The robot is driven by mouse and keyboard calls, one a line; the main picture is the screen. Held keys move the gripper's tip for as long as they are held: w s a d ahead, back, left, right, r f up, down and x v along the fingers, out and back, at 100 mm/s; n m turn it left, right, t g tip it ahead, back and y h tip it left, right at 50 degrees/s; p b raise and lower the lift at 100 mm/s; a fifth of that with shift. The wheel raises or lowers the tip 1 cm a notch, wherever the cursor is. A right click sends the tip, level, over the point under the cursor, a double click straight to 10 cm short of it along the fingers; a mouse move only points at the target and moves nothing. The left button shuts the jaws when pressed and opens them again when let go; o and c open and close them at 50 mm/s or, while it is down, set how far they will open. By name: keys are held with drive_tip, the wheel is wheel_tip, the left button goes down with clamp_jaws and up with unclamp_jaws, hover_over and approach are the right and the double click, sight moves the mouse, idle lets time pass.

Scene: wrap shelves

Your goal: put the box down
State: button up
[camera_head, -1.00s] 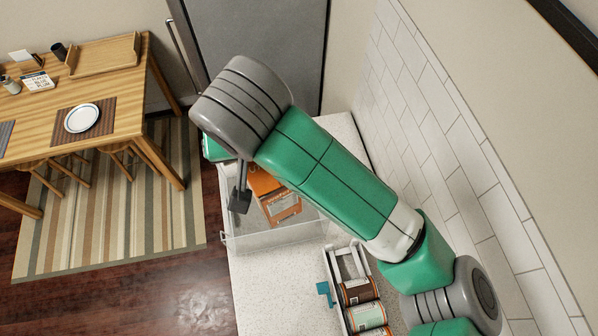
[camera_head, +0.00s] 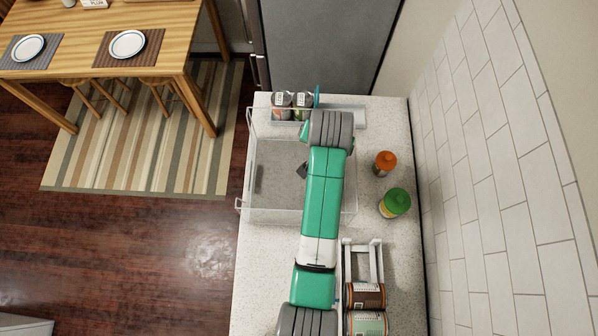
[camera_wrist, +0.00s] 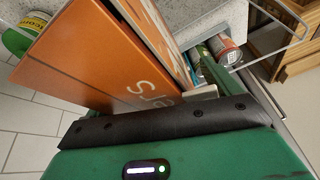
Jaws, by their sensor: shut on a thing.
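An orange box (camera_wrist: 100,55) with white lettering fills much of the wrist view. It stands tilted in the picture, right in front of my gripper (camera_wrist: 165,105), which is shut on it. In the head view the box is hidden under my arm. There my arm reaches over a clear open bin (camera_head: 247,190) on the counter, and the bin's visible floor looks bare. I cannot tell how high the box is above the counter or whether it touches anything.
Two cans (camera_head: 282,102) stand in a rack at the counter's far end. An orange-lidded jar (camera_head: 385,162) and a green-lidded jar (camera_head: 395,203) stand right of my arm, near the tiled wall. Another rack (camera_head: 376,262) with cans (camera_head: 366,296) lies nearer. Bare counter (camera_head: 385,125) shows between them.

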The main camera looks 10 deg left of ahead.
drive_tip(key=f, duration=1.1)
drive_tip(key=shift+s+d+f, duration=0.15)
drive_tip(key=shift+s+d, duration=0.05)
drive_tip(key=shift+f, duration=0.2)
drive_tip(key=o, duration=1.8)
drive_tip(key=p+v, duration=0.1)
drive_tip(key=v, duration=1.1)
drive_tip(key=shift+r, duration=0.2)
